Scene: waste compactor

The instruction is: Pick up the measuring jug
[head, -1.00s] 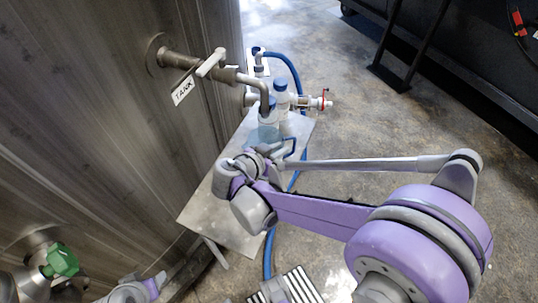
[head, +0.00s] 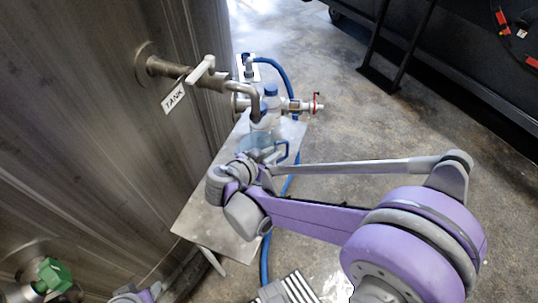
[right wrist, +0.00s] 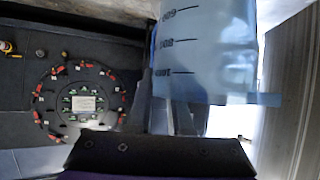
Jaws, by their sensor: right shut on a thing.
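The measuring jug (head: 256,143) is clear pale blue with a blue handle. In the head view it is over the metal table, in front of and below the bent spout. My right gripper (head: 268,158) is at its near side, shut on it; the fingertips are partly hidden by the wrist. Only a bit of my left arm shows at the bottom left.
A tank pipe with valve handle and bent spout (head: 255,98) overhangs the metal table (head: 205,215). A blue hose (head: 266,250) runs beside the table. Open floor lies to the right.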

